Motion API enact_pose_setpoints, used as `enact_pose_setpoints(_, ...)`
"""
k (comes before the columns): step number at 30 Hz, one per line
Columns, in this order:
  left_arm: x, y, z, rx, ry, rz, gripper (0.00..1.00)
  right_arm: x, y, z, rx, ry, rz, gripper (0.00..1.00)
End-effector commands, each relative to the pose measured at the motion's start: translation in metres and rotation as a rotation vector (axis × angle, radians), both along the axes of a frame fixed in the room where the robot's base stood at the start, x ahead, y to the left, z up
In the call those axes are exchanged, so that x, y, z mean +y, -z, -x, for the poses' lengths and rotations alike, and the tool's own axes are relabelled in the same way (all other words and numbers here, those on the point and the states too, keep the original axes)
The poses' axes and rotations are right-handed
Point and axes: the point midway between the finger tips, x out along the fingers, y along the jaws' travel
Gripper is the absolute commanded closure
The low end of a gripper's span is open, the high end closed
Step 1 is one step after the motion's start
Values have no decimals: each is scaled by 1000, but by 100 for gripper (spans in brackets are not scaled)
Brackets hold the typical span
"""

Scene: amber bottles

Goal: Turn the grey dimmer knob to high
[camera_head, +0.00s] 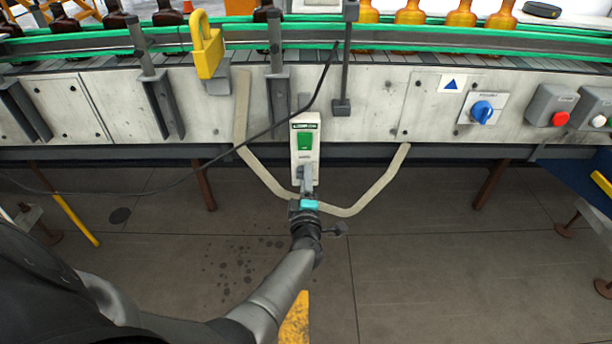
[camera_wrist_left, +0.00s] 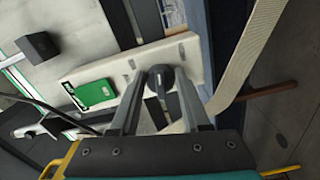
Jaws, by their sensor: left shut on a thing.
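The grey dimmer knob (camera_wrist_left: 160,78) shows in the left wrist view, dark and round, between the fingers of my left gripper (camera_wrist_left: 158,98). It sits on a pale control box (camera_head: 305,150) fixed to the front of the conveyor; the box also bears a green switch (camera_head: 305,139). In the head view my left gripper (camera_head: 307,182) reaches up to the lower part of the box, and its fingers hide the knob there. The gripper is shut on the knob. The knob's scale and setting are too small or hidden to read. My right gripper is not in view.
A beige cable or tube (camera_head: 375,195) loops below and around my left wrist. A black cable (camera_head: 215,155) hangs to the left of the box. A blue rotary switch (camera_head: 482,111) and a red button (camera_head: 560,118) are to the right. Amber bottles (camera_head: 410,14) stand on the conveyor.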

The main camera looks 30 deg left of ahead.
Motion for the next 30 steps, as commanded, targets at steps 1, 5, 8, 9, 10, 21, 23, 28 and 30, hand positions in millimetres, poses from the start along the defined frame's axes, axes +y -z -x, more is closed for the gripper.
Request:
enact_pose_setpoints(1,-1,1,0,25,0,-31,100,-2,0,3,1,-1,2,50)
enact_pose_setpoints(5,-1,2,1,76,1,-116,100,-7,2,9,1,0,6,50)
enact_pose_setpoints(8,0,2,1,109,0,-170,100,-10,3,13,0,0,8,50)
enact_pose_setpoints(9,0,2,1,119,0,-187,100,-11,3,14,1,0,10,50)
enact_pose_setpoints(10,0,2,1,128,0,-201,100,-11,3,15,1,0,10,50)
enact_pose_setpoints(21,1,3,1,178,0,-287,100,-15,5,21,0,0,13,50)
enact_pose_setpoints(23,1,3,1,180,0,-291,100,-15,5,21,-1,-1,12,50)
enact_pose_setpoints(28,1,3,1,182,0,-293,100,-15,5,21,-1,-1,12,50)
enact_pose_setpoints(30,1,3,1,181,0,-294,100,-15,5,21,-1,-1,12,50)
